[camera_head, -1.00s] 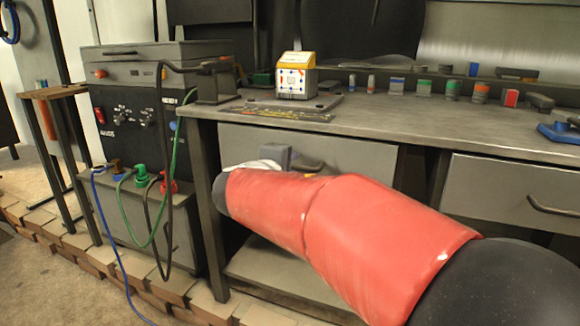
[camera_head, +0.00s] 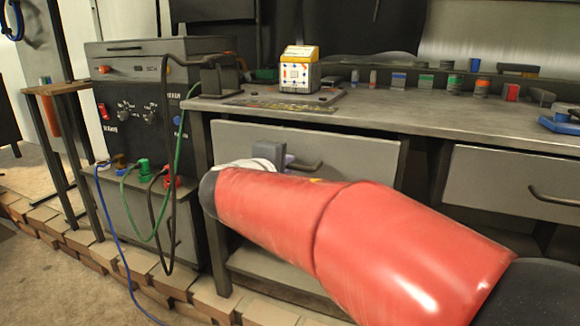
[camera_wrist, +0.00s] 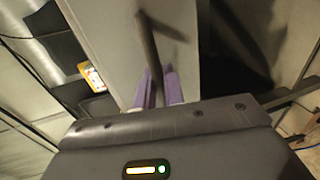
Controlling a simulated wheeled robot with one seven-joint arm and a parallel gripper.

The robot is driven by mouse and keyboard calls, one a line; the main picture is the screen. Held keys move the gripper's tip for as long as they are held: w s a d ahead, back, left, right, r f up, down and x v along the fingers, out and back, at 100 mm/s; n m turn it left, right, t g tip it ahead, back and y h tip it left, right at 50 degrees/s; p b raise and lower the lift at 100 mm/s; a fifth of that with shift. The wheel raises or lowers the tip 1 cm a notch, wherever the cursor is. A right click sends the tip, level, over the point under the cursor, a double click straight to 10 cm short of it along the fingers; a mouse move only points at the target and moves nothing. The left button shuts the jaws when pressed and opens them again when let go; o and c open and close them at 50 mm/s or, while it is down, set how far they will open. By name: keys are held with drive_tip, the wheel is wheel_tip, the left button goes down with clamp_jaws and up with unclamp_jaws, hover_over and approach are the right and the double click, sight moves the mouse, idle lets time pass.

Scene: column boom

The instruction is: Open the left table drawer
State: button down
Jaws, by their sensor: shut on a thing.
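The left table drawer (camera_head: 345,150) is a grey front under the left part of the worktop. A dark gap shows along its top edge, so it appears pulled out a little. Its dark bar handle (camera_head: 308,166) shows partly above my red arm. In the wrist view, the handle (camera_wrist: 149,45) runs down between the purple fingers of my gripper (camera_wrist: 158,88), in front of the pale drawer front (camera_wrist: 105,35). My gripper is shut on the handle. In the head view, my arm hides most of the gripper and the lower drawer front.
The worktop (camera_head: 400,118) carries a yellow-and-white box (camera_head: 299,70) and several small coloured blocks. A right drawer (camera_head: 500,185) sits to the right. A dark power unit (camera_head: 145,115) with cables stands at the left. A low brick edge (camera_head: 200,295) borders the floor.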

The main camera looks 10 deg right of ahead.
drive_tip(key=f+b+v, duration=0.2)
drive_tip(key=v, duration=0.9)
drive_tip(key=s+f+b+v, duration=0.1)
drive_tip(key=f+b+v, duration=0.1)
drive_tip(key=v, duration=1)
drive_tip(key=shift+s+a+f, duration=0.15)
drive_tip(key=shift+a+f, duration=0.25)
drive_tip(key=shift+f, duration=0.05)
drive_tip(key=c, duration=1.6)
unclamp_jaws()
drive_tip(key=shift+c, duration=0.2)
drive_tip(key=v, duration=0.8)
drive_tip(key=shift+p, duration=0.4)
